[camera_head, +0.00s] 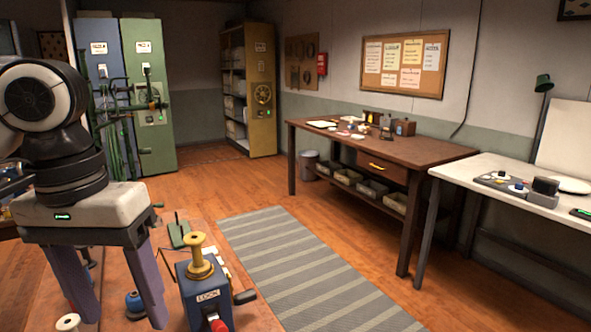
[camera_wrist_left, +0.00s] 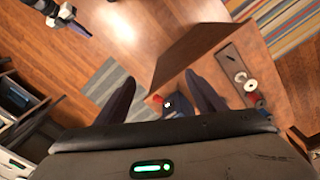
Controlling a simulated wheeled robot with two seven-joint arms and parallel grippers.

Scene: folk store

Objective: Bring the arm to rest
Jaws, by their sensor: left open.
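My left arm comes in from the left in the head view, with its left gripper (camera_head: 122,318) pointing down. The jaws are open, with the two purple-grey fingers well apart. I see nothing held between them. In the left wrist view the left gripper (camera_wrist_left: 160,78) also shows spread fingers, with a small blue and red object visible beyond the gap. My right gripper is not seen in the head view.
Below and right of the left gripper stands a blue LOCK box (camera_head: 207,295) with a yellow knob on a wooden surface. A striped rug (camera_head: 300,270) lies on open floor. A brown workbench (camera_head: 375,150) and white table (camera_head: 500,172) line the right wall.

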